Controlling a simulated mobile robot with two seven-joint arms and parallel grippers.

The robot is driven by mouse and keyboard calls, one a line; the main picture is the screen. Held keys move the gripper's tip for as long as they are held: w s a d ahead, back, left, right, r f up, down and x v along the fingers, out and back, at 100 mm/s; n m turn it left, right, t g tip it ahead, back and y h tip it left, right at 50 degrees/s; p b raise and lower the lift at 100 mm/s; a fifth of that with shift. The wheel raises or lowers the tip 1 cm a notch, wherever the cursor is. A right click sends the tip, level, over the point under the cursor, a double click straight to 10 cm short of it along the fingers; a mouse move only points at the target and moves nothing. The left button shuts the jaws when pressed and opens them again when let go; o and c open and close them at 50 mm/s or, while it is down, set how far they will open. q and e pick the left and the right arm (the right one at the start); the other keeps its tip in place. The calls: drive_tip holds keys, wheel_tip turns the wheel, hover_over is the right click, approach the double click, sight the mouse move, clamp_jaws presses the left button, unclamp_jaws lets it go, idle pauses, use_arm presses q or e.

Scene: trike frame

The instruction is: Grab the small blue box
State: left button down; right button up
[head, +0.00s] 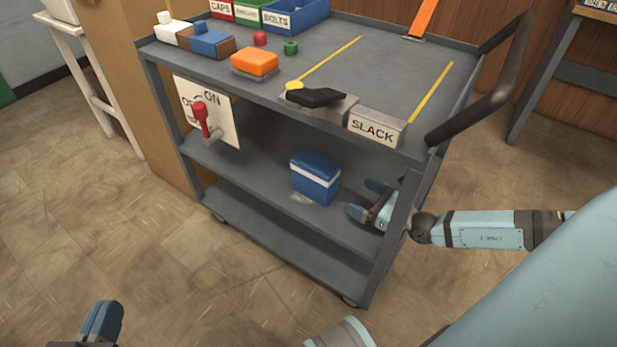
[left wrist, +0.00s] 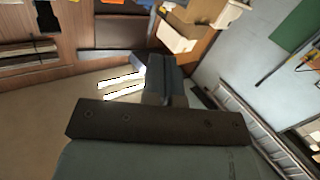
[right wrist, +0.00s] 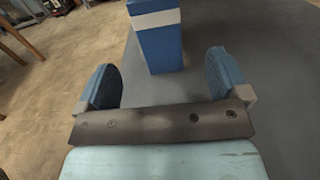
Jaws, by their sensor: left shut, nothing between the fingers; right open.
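The small blue box (head: 315,178) with a white band stands upright on the middle shelf of the grey cart, near its front edge. In the right wrist view the blue box (right wrist: 160,45) stands just beyond the fingertips, in line with the gap between them. My right gripper (head: 366,200) is open and empty, just right of the box in the head view, apart from it. Its two blue fingers also show in the right wrist view (right wrist: 164,82). My left gripper (head: 101,322) is shut and empty at the lower left of the head view, over the floor, away from the cart.
The cart's top shelf (head: 375,75) is above the box and carries bins, an orange block (head: 255,62), a black object (head: 315,97) and a SLACK label block (head: 377,127). A red-handled switch panel (head: 207,112) hangs left. A cart post (head: 398,235) stands beside my right gripper.

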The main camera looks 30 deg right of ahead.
sight(334, 184)
drive_tip(key=b+x, duration=0.1)
drive_tip(key=x, duration=0.5)
drive_tip(key=shift+w+a+f, duration=0.1)
drive_tip(key=shift+w, duration=0.15)
drive_tip(key=b+x, duration=0.1)
drive_tip(key=x, duration=0.1)
drive_tip(key=b+x, duration=0.1)
drive_tip(key=x, duration=0.1)
drive_tip(key=shift+a+f, duration=0.15)
drive_tip(key=shift+f, duration=0.1)
drive_tip(key=shift+w+a, duration=0.15)
drive_tip(key=shift+w, duration=0.3)
drive_tip(key=shift+w+r, duration=0.1)
drive_tip(key=shift+w, duration=0.05)
use_arm(q)
drive_tip(key=shift+w+a+r+m+t+h, duration=0.15)
drive_tip(key=shift+w+a+m+t, duration=0.15)
drive_tip(key=shift+w+m, duration=0.25)
drive_tip(key=shift+w+a+r+m+t+h, duration=0.15)
drive_tip(key=shift+w+a+m+t, duration=0.15)
drive_tip(key=shift+m, duration=0.35)
use_arm(e)
drive_tip(key=c, duration=1.1)
